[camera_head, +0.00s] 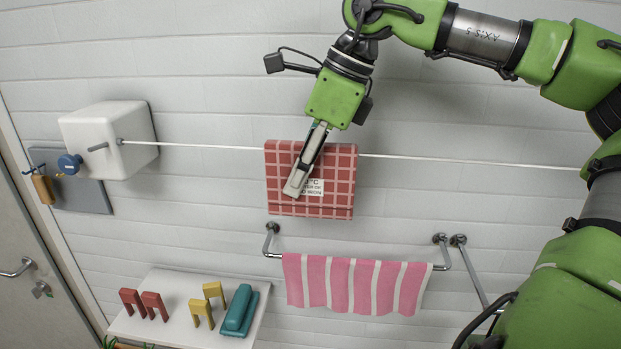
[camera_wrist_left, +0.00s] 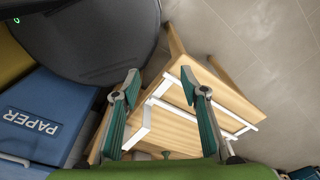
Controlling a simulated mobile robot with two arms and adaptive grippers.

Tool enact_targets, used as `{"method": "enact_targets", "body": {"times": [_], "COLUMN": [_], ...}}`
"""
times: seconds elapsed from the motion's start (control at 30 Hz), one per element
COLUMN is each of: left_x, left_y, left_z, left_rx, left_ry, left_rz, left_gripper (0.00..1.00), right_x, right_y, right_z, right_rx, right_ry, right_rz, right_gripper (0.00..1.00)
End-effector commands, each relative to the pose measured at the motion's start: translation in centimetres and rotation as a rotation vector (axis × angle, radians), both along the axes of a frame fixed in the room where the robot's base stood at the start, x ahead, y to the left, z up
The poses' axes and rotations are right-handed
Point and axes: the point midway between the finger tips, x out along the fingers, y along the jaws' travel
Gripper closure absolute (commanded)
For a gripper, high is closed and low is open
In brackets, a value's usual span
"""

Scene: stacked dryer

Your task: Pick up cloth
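A red cloth with a pale grid pattern (camera_head: 338,180) hangs folded over a thin white line (camera_head: 430,159) in the head view. A small white printed label shows on its front. My right gripper (camera_head: 296,188) reaches down from above, and its fingers lie in front of the left half of the cloth, overlapping the label. Whether they grip fabric is hidden by the viewing angle. A pink and white striped towel (camera_head: 340,285) hangs on a metal rail below. My left gripper (camera_wrist_left: 160,80) is open and empty in the left wrist view, away from both cloths.
A white box (camera_head: 125,130) on the wall holds the line's left end. A white shelf (camera_head: 165,282) carries red and yellow pegs and a teal object. The left wrist view shows a wooden piece of furniture (camera_wrist_left: 230,95), a blue PAPER bin (camera_wrist_left: 45,115) and a dark rounded object (camera_wrist_left: 90,45).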

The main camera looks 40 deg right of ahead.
Motion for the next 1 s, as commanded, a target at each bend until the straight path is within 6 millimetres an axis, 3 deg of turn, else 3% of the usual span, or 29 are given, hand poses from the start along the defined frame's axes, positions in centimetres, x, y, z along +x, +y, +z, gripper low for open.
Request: {"method": "enact_targets", "body": {"times": [0.57,0.77,1.0], "left_x": [0.1,0.1,0.1], "left_y": [0.0,-0.1,-0.1], "left_z": [0.2,-0.5,-1.0], "left_rx": [0.0,-0.001,-0.001], "left_ry": [-0.002,-0.002,-0.002], "left_rz": [-0.001,-0.001,-0.002], "left_gripper": [0.6,0.6,0.6], "right_x": [0.1,0.1,0.1], "right_y": [-0.1,0.0,-0.1], "right_z": [0.9,3.4,8.0], "right_rx": [-0.001,-0.001,-0.002], "right_ry": [-0.002,-0.002,-0.002], "right_rz": [-0.002,-0.002,-0.003], "right_gripper": [1.0,1.0,1.0]}}
